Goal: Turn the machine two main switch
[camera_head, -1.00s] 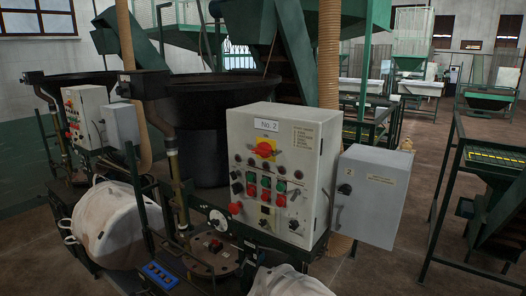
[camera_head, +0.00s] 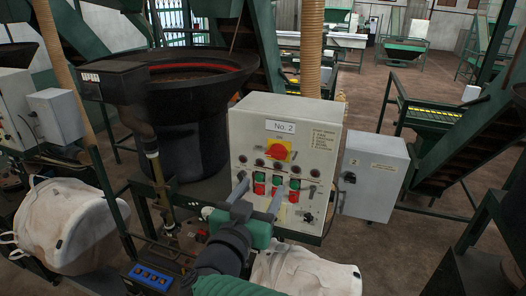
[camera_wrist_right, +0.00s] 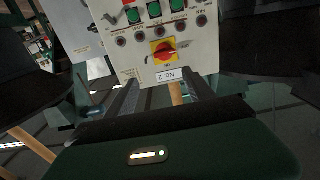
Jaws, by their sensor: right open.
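The machine two control panel (camera_head: 250,125) is a light grey box labelled No. 2. Its main switch (camera_head: 278,151) is a red rotary knob on a yellow plate, above rows of indicators and buttons. My right gripper (camera_head: 258,188) is open and empty in front of the panel, below the switch in the head view, hiding some lower controls. The right wrist view shows the panel upside down, with the main switch (camera_wrist_right: 163,50) ahead, between the lines of the two fingers (camera_wrist_right: 163,85). The gripper appears apart from the switch. My left gripper is out of view.
A grey box (camera_head: 370,178) marked 2 stands right of the panel. A black hopper (camera_head: 185,130) is behind it to the left. White bags (camera_head: 65,225) sit low at the left and below the panel. A similar panel (camera_head: 15,110) is at far left.

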